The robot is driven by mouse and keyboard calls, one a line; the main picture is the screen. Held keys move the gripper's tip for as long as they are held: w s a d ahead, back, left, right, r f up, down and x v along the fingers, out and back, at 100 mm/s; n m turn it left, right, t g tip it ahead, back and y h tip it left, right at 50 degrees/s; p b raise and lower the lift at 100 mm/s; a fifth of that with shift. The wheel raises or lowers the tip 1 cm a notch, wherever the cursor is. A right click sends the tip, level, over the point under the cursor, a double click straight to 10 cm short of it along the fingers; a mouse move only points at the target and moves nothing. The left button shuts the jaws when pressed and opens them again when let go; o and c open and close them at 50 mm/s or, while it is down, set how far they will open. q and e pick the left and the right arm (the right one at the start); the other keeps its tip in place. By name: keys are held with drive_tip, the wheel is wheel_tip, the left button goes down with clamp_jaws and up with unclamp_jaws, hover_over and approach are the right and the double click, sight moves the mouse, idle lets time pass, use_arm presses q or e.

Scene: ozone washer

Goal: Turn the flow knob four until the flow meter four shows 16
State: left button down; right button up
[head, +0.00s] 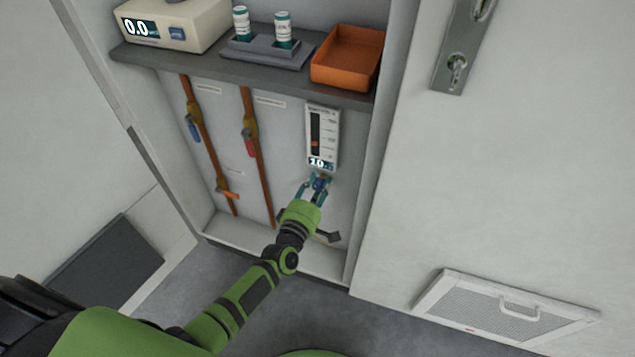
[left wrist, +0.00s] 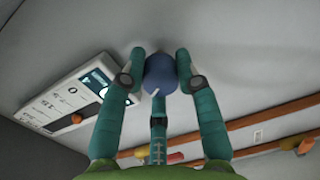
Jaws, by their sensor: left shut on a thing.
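The flow meter (head: 322,135) is a white upright panel with a scale and a small digital display that seems to read about 10; I cannot tell if there is a decimal point. The blue flow knob (head: 320,183) sits on the wall just below it. My left gripper (head: 316,187) is shut on the knob. In the left wrist view the two teal fingers (left wrist: 160,72) press on either side of the knob (left wrist: 159,76), whose white mark points down and slightly left. The meter (left wrist: 75,100) shows at left there, its display partly hidden by a finger.
Copper pipes (head: 258,165) with coloured valve handles run down the wall left of the meter. A grey shelf (head: 200,68) above holds an orange tray (head: 347,57), a white device (head: 180,22) and two small bottles. The cabinet's side wall stands close on the right.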

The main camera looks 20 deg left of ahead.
use_arm(q)
drive_tip(key=m+p, duration=0.1)
drive_tip(key=m, duration=0.4)
drive_tip(key=shift+d+r+p, duration=0.1)
drive_tip(key=shift+d+p, duration=0.1)
drive_tip(key=shift+p, duration=0.2)
drive_tip(key=m+p, duration=0.1)
drive_tip(key=m, duration=0.3)
drive_tip(key=shift+y, duration=0.3)
drive_tip(key=shift+f+m, duration=0.2)
drive_tip(key=shift+m, duration=1.6)
use_arm(e)
drive_tip(key=shift+s+d+r, duration=0.15)
drive_tip(key=shift+s+d, duration=0.15)
drive_tip(key=shift+s, duration=0.6)
drive_tip(key=shift+s+d+r, duration=0.1)
drive_tip(key=shift+s+d, duration=0.15)
drive_tip(key=shift+s, duration=0.6)
use_arm(q)
drive_tip(key=shift+m, duration=0.3)
use_arm(e)
drive_tip(key=shift+s, duration=0.25)
use_arm(q)
drive_tip(key=c, duration=1.2)
unclamp_jaws()
drive_tip(key=shift+y, duration=0.3)
use_arm(e)
drive_tip(key=shift+f, duration=0.1)
